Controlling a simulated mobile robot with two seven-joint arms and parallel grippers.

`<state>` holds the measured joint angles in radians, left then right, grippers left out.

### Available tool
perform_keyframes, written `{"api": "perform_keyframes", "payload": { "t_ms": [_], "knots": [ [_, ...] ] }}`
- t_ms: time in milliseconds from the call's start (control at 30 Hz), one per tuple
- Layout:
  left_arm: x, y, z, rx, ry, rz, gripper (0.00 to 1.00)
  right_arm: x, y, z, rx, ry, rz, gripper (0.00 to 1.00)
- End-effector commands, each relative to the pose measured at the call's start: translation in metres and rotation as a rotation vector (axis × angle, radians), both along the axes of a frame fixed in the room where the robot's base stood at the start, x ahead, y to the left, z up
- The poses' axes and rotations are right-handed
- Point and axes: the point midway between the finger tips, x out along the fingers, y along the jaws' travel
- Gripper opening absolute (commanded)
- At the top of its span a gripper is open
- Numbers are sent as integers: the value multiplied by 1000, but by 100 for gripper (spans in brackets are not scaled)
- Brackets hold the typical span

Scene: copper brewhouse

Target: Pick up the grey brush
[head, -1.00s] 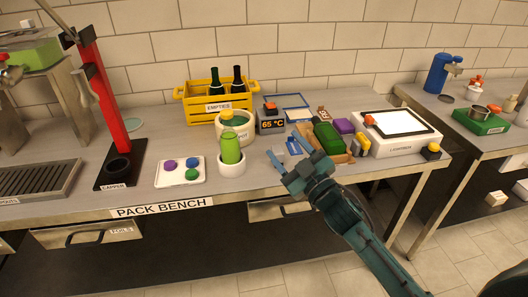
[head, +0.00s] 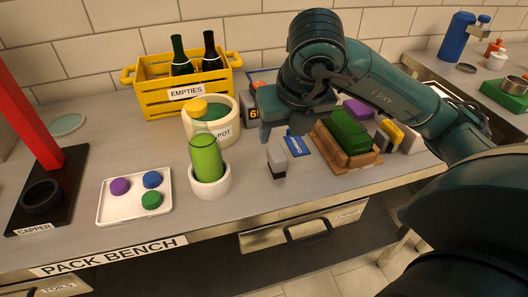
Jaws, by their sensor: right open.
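My right arm hides part of the bench behind. My left gripper is out of view.
A green bottle (head: 206,160) stands in a white holder, with a pot (head: 226,122) behind it. A blue card (head: 297,145) and a wooden tray (head: 366,160) with a green block (head: 349,131) lie right of the brush. A white tray (head: 107,209) holds coloured caps.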

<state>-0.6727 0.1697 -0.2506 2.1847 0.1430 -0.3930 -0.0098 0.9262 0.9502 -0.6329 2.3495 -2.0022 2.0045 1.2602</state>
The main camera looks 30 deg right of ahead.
Motion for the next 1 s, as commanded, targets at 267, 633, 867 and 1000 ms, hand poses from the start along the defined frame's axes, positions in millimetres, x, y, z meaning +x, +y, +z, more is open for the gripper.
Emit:
{"api": "perform_keyframes", "payload": {
  "t_ms": [267, 633, 867, 1000],
  "knots": [
    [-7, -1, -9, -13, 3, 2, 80, 16, -6, -46, -8, 7, -7, 56],
    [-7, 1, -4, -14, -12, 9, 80, 31, -9, -79, -5, 4, -4, 56],
    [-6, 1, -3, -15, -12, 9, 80, 45, -13, -110, -4, 4, -4, 56],
    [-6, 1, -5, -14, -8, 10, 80, 49, -14, -119, -4, 2, -2, 56]
  ]
}}
